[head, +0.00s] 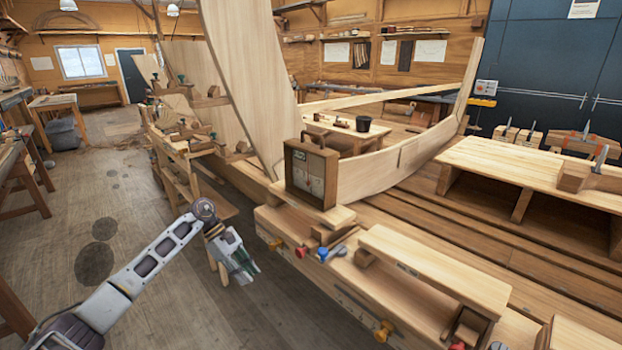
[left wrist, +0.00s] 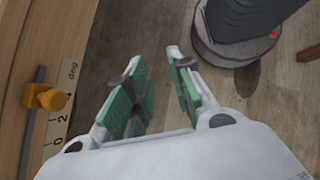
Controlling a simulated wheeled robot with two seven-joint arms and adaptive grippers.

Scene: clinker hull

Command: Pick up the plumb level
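A boxy wooden case with a dark top handle and a pale front panel (head: 309,176), which I take for the plumb level, stands upright on the near left end of the workbench (head: 345,275) in the head view. Nothing of mine touches it. My left gripper (head: 246,268) is to the left of the bench and lower than the case, over the floor, pointing down. In the left wrist view its green-padded fingers (left wrist: 155,68) stand apart with only floor between them. The case does not show in that view. My right gripper is not in view.
Orange knobs (head: 275,245) and a scale marked deg (left wrist: 58,125) line the bench edge close to the left gripper. Red and blue pieces (head: 337,251) lie before the case. A raised plank (head: 430,268) is to its right. The hull planking (head: 245,75) rises behind. Floor at left is open.

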